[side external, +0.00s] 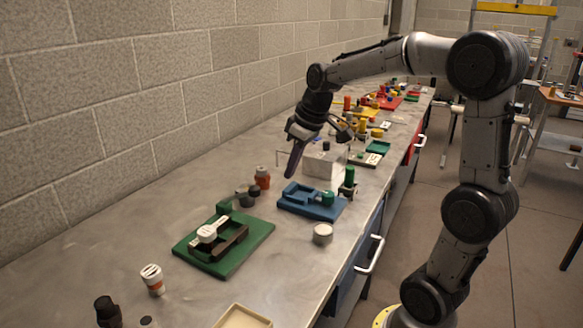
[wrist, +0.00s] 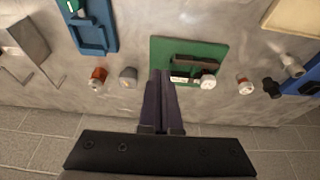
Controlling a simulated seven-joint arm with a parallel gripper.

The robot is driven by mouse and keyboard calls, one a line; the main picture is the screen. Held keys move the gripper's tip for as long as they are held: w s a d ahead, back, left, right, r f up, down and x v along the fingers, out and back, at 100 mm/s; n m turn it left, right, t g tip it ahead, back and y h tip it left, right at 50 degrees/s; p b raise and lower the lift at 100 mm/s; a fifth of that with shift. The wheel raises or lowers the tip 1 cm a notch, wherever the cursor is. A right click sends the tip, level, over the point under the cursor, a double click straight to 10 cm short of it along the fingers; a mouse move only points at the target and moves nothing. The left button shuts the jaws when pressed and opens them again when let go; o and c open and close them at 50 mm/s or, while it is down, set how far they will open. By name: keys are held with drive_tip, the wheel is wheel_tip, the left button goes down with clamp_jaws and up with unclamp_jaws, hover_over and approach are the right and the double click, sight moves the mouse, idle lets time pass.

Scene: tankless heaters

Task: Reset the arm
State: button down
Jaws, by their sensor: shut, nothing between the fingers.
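My gripper (side external: 294,160) hangs above the metal bench with its fingers pointing down, over the area behind the blue fixture. In the wrist view my gripper (wrist: 160,76) shows its two dark fingers pressed together with nothing between them. The fingertips appear in front of the left edge of the green board (wrist: 213,50) there, apart from any object as far as the side view shows. My arm arches over the bench from the right.
The bench (side external: 110,255) runs along a block wall. A clear-sided grey block (side external: 322,163) is beside my gripper. Bare metal lies at left.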

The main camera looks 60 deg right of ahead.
drive_tip(key=s+a+r+n+t, duration=0.2)
drive_tip(key=s+a+r, duration=0.4)
drive_tip(key=a, duration=0.4)
drive_tip(key=s+a+f+m, duration=0.2)
drive_tip(key=s+f, duration=0.6)
drive_tip(key=s, duration=0.4)
drive_tip(key=shift+s+a, duration=0.15)
drive_tip(key=shift+a, duration=0.25)
